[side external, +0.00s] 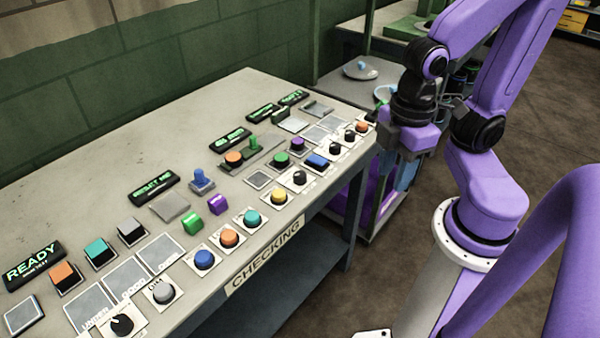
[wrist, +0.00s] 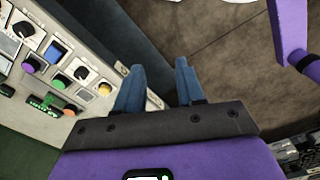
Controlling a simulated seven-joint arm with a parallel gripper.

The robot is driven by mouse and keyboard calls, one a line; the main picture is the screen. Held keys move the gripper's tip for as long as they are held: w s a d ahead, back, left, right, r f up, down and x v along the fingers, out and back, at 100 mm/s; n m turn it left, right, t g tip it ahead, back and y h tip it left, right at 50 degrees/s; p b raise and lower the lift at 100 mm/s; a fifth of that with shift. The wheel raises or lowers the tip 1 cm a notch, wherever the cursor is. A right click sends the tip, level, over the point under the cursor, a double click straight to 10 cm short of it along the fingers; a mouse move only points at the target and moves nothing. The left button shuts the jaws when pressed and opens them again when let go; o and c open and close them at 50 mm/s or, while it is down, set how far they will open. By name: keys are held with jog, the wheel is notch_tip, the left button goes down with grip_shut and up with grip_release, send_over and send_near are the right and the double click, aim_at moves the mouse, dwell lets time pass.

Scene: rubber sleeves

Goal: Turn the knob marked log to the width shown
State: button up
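Several knobs stand on the bench panel; I cannot read which is marked log. In the side view a black knob with a white pointer (side external: 121,325) is at the near left, with a grey knob (side external: 162,291) beside it. More black knobs (side external: 299,178) stand toward the far right, and the wrist view shows black knobs (wrist: 22,29) at upper left. Green-lit displays (side external: 32,265) stand along the back; one reads READY, and I can read no width. My gripper (wrist: 159,66) is open and empty, its blue fingers apart, off the panel's right end over the floor side.
Coloured buttons (side external: 229,237) and small switches (side external: 202,180) crowd the bench top (side external: 100,150). A CHECKING label (side external: 265,254) is on the front edge. A side table with a dish (side external: 361,69) stands behind. The bench's back left is clear.

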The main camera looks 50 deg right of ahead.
jog(key=o, duration=0.3)
jog(key=w+a+n, duration=0.1)
jog(key=w+n, duration=0.2)
jog(key=w, duration=0.9)
jog(key=shift+w+r, duration=0.2)
jog(key=shift+r, duration=0.2)
jog(key=n, duration=0.4)
send_over(300, 174)
notch_tip(300, 174, down, 18)
jog(key=shift+d+f, duration=0.1)
jog(key=shift+c, duration=0.3)
jog(key=c, duration=1)
